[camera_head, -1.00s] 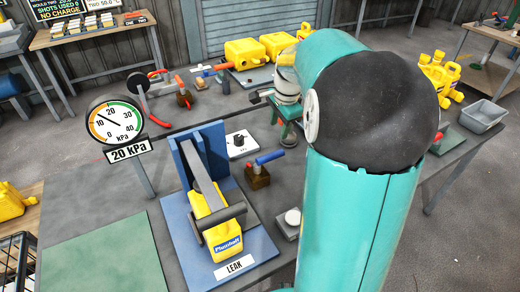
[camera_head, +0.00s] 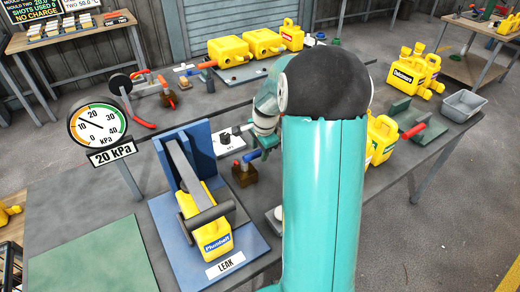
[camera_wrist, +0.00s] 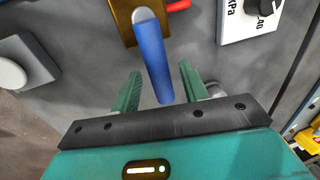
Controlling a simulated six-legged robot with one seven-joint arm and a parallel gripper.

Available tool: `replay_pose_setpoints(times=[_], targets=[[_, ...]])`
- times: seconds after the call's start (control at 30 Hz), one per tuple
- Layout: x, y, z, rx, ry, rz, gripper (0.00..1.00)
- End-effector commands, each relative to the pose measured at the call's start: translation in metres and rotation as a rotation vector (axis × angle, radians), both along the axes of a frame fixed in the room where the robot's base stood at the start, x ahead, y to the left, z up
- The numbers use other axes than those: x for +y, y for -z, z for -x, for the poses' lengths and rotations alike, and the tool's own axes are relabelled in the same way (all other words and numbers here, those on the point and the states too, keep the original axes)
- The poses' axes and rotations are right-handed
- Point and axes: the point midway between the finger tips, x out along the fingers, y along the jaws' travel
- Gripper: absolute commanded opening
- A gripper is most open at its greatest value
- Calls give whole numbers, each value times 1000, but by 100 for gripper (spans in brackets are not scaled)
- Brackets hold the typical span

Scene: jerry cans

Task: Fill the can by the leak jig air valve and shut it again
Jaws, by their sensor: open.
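The yellow can (camera_head: 213,238) stands in the blue leak jig (camera_head: 167,222), with a grey clamp bar across it. The round gauge (camera_head: 98,124) has its needle toward the upper left, near 10, above a "20 kPa" plate. The air valve is a brown block (camera_head: 243,175) with a blue lever (camera_head: 251,156) and a red part. In the wrist view the blue lever (camera_wrist: 153,62) points toward my gripper (camera_wrist: 160,85). Its end lies between the two green fingers, which are open with gaps either side. In the head view my arm partly hides the gripper.
A white dial plate (camera_head: 228,142) sits just behind the valve. A round white button on a grey base (camera_wrist: 10,73) is at the wrist view's left. Yellow cans (camera_head: 382,137) stand right of my arm. A green mat (camera_head: 100,262) lies clear at front left.

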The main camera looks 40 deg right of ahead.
Motion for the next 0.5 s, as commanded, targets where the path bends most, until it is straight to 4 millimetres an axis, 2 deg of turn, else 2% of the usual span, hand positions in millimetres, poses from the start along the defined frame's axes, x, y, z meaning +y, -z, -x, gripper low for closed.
replay_pose_setpoints(times=[0.23, 0.43, 0.47, 0.5], targets=[[0, 1, 0, 0, 1, 0, 44], [0, 1, 0, 0, 1, 0, 5], [0, 1, 0, 0, 1, 0, 0], [0, 1, 0, 0, 1, 0, 0]])
